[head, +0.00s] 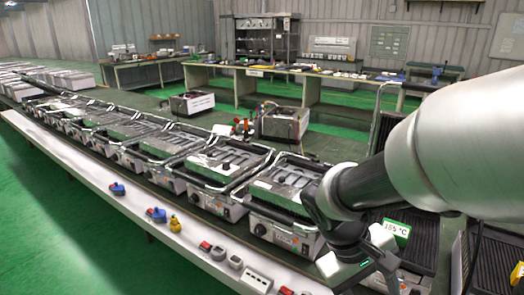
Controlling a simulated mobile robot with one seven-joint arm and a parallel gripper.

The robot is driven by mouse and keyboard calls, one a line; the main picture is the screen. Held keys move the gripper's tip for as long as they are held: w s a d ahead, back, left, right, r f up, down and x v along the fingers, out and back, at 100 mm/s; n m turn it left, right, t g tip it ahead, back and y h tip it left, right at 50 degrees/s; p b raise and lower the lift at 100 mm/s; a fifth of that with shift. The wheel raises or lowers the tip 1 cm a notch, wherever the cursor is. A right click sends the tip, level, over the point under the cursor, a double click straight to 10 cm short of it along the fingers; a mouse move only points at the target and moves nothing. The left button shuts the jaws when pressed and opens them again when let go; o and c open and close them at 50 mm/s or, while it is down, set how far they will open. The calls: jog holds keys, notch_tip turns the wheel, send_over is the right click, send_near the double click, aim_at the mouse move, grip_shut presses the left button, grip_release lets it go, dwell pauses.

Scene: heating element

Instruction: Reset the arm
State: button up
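My arm (400,165) reaches in from the right edge, with a thick silver link and a dark wrist joint. My gripper (360,262) hangs at the lower right, over the near end of the row of heating appliances (284,228). It is dark, with pale blocks and a small green light. Its fingertips are not clear enough to tell open from shut. I see nothing clearly held in it. The arm hides part of the nearest appliances.
A white ledge (110,180) runs along the row's front, bearing blue knobs (157,215), a yellow part (175,224) and small switches. A green tag (397,231) is beside my gripper. Dark ribbed plates (494,262) are at right. Green floor (50,220) is clear at left.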

jog(key=s+a+r+m+t+y+p, duration=0.1)
jog(key=r+p, duration=0.5)
jog(key=r, duration=0.6)
jog(key=s+a+r+m+t+y+p, duration=0.1)
jog(key=a+r+t+y+p, duration=0.3)
jog(key=r, duration=0.8)
jog(key=a+m+t+p, duration=0.1)
jog(key=a+p, duration=0.1)
jog(key=p, duration=0.1)
jog(key=shift+t, duration=0.3)
jog(key=shift+s+a, duration=0.1)
